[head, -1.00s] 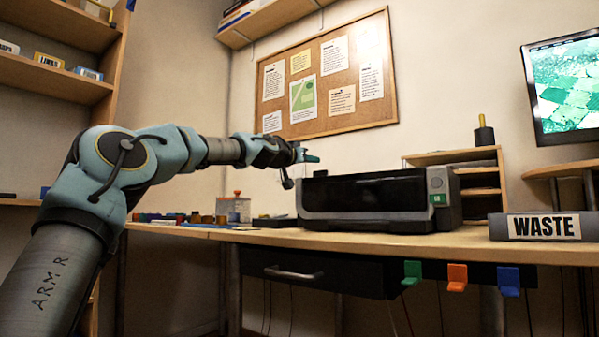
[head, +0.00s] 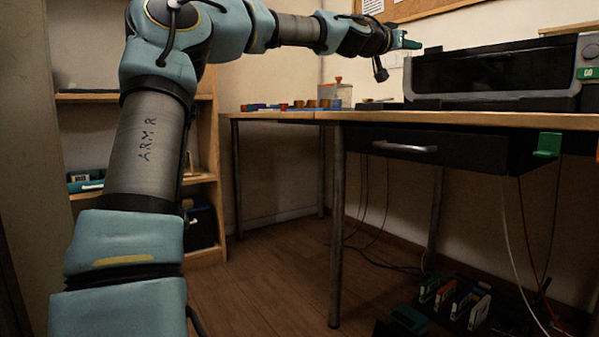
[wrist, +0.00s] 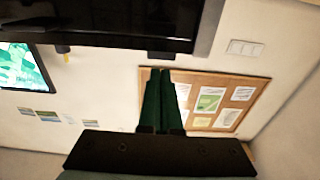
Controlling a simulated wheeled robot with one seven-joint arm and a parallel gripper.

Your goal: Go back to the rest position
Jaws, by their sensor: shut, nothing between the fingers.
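My gripper (head: 408,44) is at the end of my outstretched arm, in the upper middle of the head view. It is raised above the desk, just left of the black printer-like machine (head: 490,75). In the wrist view its two green fingers (wrist: 160,98) lie together with nothing between them. They point toward the wall with the corkboard (wrist: 222,104). The machine's dark body (wrist: 110,22) fills the top of the wrist view.
The desk (head: 450,119) carries small coloured parts (head: 290,106) and a clear container (head: 337,93). A drawer (head: 400,148) and a green hook (head: 547,145) are below its edge. Shelves (head: 205,190) stand left. Cables and a dark rack (head: 460,305) are on the floor.

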